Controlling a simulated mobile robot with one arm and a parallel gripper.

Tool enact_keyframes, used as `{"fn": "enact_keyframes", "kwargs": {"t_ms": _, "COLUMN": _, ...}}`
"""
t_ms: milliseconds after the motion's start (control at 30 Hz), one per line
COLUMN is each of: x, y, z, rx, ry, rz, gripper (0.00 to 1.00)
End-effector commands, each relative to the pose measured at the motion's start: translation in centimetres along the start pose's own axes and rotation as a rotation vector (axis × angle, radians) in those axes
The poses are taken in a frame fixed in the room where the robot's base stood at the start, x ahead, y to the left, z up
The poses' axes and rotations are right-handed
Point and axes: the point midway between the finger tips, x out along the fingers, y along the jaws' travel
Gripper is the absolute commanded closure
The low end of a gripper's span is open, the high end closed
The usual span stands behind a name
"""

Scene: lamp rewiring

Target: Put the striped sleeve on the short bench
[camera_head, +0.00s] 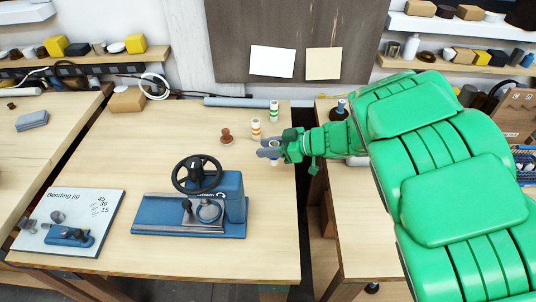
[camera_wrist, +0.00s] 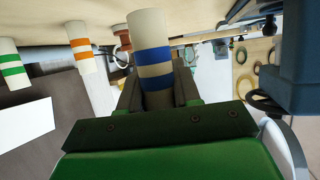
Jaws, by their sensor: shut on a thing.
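My gripper (camera_head: 268,147) is over the right part of the middle bench (camera_head: 140,150), shut on a pale sleeve with blue stripes (camera_wrist: 150,45). In the wrist view the sleeve stands between the fingers (camera_wrist: 158,88); in the head view the fingers mostly hide it. I cannot tell whether it touches the bench. A sleeve with orange stripes (camera_head: 256,128) and one with green stripes (camera_head: 274,110) stand upright just behind; both also show in the wrist view, orange (camera_wrist: 80,47) and green (camera_wrist: 12,65). I cannot tell which bench is the short one.
A red-brown spool-like part (camera_head: 226,136) stands left of my gripper. A blue machine with a black handwheel (camera_head: 197,174) and a bending jig board (camera_head: 68,222) are nearer the front. A gap separates the right bench (camera_head: 355,225), where a dark blue part (camera_head: 340,110) stands.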

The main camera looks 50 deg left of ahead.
Motion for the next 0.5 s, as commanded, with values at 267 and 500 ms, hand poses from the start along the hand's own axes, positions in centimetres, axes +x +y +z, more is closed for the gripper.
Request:
{"fn": "enact_keyframes", "kwargs": {"t_ms": 267, "x": 0.7, "y": 0.4, "z": 1.1, "rx": 0.002, "ry": 0.003, "rz": -0.001, "gripper": 0.96}}
{"fn": "enact_keyframes", "kwargs": {"t_ms": 500, "x": 1.5, "y": 0.4, "z": 3.1, "rx": 0.000, "ry": 0.001, "rz": -0.001, "gripper": 0.96}}
